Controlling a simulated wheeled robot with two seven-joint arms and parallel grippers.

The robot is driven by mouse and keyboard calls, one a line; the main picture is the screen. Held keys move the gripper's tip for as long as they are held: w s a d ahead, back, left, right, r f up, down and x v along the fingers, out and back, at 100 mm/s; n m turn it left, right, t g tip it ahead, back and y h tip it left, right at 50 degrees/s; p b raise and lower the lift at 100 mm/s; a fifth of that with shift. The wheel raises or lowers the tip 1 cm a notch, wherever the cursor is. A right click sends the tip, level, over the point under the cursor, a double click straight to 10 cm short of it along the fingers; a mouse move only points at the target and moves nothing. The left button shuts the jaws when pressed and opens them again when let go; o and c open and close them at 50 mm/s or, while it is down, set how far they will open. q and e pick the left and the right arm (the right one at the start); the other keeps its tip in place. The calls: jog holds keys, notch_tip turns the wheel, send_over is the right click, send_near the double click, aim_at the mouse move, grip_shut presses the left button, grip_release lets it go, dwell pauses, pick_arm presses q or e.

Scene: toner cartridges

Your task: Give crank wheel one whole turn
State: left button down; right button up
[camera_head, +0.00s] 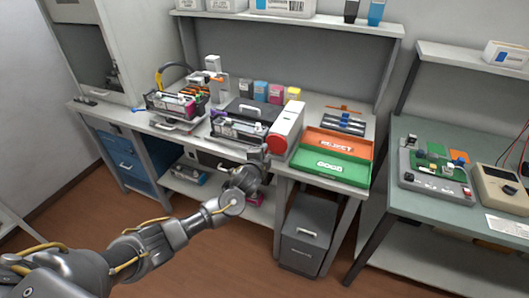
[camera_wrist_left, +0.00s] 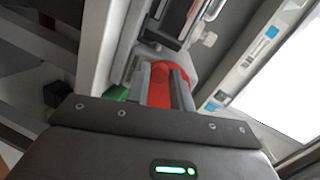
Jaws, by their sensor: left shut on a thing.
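The crank wheel (camera_head: 277,144) is a red disc on the front end of a white rounded machine (camera_head: 290,120) at the bench's front edge. My left gripper (camera_head: 262,154) is at the wheel's left side in the head view and hides part of its rim. In the left wrist view the gripper's fingers (camera_wrist_left: 169,84) are close together in front of the red wheel (camera_wrist_left: 172,69). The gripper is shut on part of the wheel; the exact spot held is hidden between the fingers. My right gripper is in neither view.
Several coloured cartridges (camera_head: 260,91) line the back. A grey bin (camera_head: 306,232) stands below the bench.

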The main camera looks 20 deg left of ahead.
pick_arm(q)
jog(key=shift+r+m+y+p, duration=0.3)
jog(key=shift+m+p, duration=0.25)
jog(key=shift+m, duration=0.35)
jog(key=c, duration=1.2)
grip_release()
jog(key=shift+c, duration=0.2)
jog(key=a+v, duration=0.1)
jog(key=v, duration=0.9)
jog(key=shift+s+d+b, duration=0.45)
jog(key=shift+d, duration=0.05)
jog(key=shift+f, duration=0.1)
